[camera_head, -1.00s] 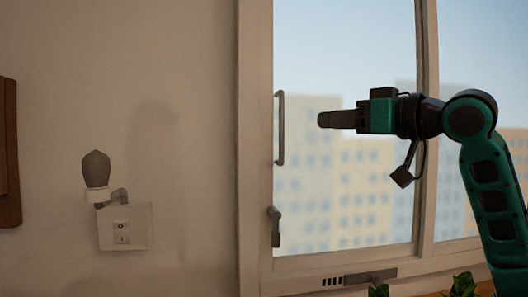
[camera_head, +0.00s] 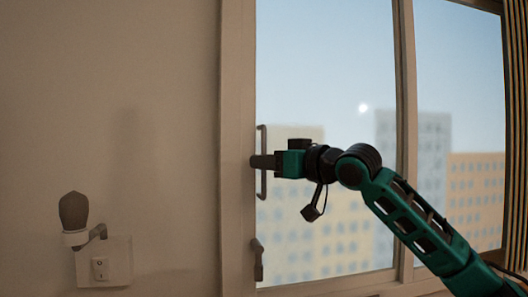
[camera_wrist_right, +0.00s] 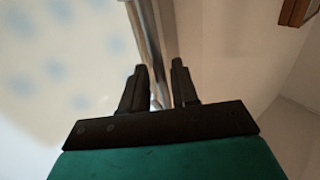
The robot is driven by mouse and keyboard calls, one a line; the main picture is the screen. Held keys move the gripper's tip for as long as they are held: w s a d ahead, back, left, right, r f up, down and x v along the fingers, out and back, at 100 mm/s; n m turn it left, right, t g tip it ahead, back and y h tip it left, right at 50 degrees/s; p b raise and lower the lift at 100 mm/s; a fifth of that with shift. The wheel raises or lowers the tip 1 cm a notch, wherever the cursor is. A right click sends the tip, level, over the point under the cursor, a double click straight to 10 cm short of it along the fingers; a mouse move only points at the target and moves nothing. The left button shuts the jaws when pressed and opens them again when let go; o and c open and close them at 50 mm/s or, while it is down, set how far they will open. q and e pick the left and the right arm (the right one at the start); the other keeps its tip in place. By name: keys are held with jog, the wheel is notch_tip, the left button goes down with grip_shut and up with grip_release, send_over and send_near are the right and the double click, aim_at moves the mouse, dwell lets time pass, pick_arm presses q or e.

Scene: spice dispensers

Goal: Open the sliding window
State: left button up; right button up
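The sliding window (camera_head: 330,80) fills the middle and right of the head view, with its pane appearing closed against the left frame. Its grey vertical handle (camera_head: 263,188) is near the pane's left edge. My right gripper (camera_head: 254,162) is level with the handle's middle and overlaps it. In the right wrist view, the gripper's two dark fingers (camera_wrist_right: 159,82) are apart, and the handle bar (camera_wrist_right: 147,35) runs down between them, nearer the left finger. Contact cannot be told. My left gripper is not in view.
A small grey latch (camera_head: 258,260) sits below the handle on the window. A wall lamp (camera_head: 74,215) and a switch plate (camera_head: 103,264) are on the wall at lower left. The wall between lamp and window frame (camera_head: 235,120) is bare.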

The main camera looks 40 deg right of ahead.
jog(key=shift+w+a, duration=0.1)
jog(key=shift+w, duration=0.45)
grip_shut()
